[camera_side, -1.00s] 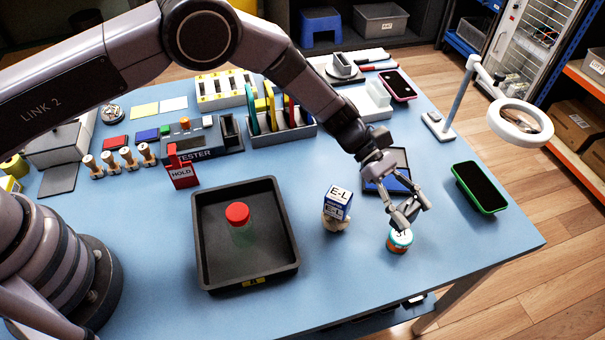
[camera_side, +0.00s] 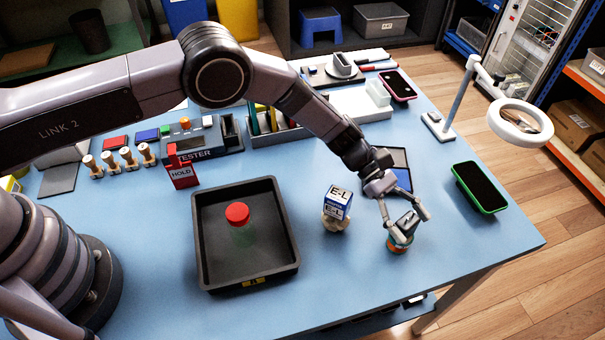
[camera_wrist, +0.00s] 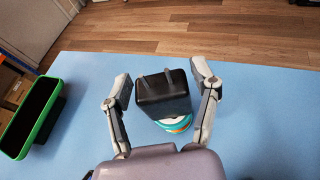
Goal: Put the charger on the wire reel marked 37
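The charger is a black block with two prongs, seen in the wrist view (camera_wrist: 163,94) and in the side view (camera_side: 407,223). It rests on the wire reel (camera_side: 398,246), a small round reel with teal and orange bands. The reel also shows below the charger in the wrist view (camera_wrist: 178,124). The reel's number is hidden by the charger now. My gripper (camera_side: 410,219) is open around the charger.
A box marked E-L (camera_side: 339,201) sits on a pale holder to the left. A black tray (camera_side: 207,265) with a red-capped jar (camera_side: 238,220) stands further left. A green-edged phone (camera_side: 480,187) is at right, below a ring lamp (camera_side: 519,121). The table's front edge is close.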

